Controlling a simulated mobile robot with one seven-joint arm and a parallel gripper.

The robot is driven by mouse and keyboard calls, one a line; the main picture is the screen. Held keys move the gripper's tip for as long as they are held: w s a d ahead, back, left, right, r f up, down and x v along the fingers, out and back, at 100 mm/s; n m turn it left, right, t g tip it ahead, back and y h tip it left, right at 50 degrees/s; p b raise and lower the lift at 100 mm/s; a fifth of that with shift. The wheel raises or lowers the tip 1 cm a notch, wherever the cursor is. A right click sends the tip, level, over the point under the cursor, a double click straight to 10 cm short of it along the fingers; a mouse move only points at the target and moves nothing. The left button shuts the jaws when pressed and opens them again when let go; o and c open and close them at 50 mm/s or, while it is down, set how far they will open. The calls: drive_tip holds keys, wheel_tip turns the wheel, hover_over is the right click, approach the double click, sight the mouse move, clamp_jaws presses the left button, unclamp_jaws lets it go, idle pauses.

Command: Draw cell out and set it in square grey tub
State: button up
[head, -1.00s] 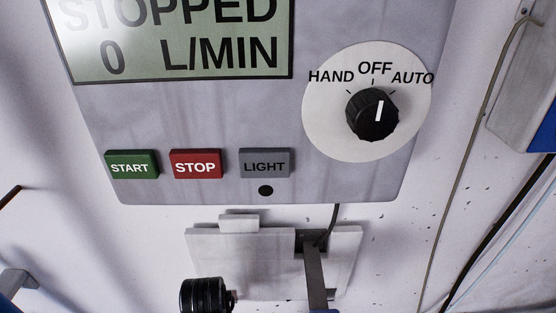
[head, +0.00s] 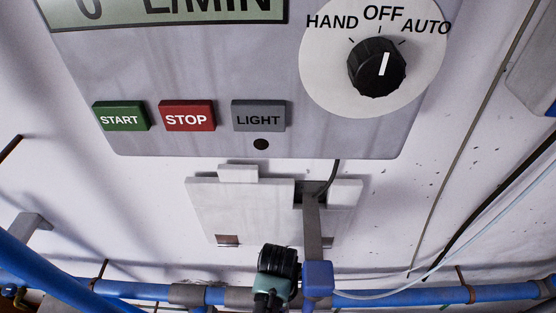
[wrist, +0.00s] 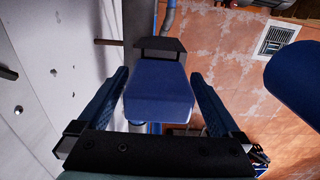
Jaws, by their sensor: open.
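A blue block (head: 318,278), which I take to be the cell, sits at the lower end of a grey bar (head: 311,220). The bar comes down from a dark slot in a pale plate under the control panel. In the wrist view the blue block (wrist: 158,100) lies between the two fingers of my gripper (wrist: 158,82), which are open with one on each side. Gaps show beside the block, and I cannot tell whether either finger touches it. The fingers do not show clearly in the head view. No square grey tub is in view.
The control panel (head: 230,125) with START, STOP and LIGHT buttons and a rotary knob (head: 377,67) is above. A blue pipe (head: 420,298) runs along the bottom. Thin cables hang at the right. A large blue rounded shape (wrist: 300,82) shows right in the wrist view.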

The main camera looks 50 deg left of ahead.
drive_tip(key=shift+a+f, duration=0.1)
drive_tip(key=shift+f, duration=0.2)
drive_tip(key=shift+r, duration=0.1)
drive_tip(key=c, duration=1.5)
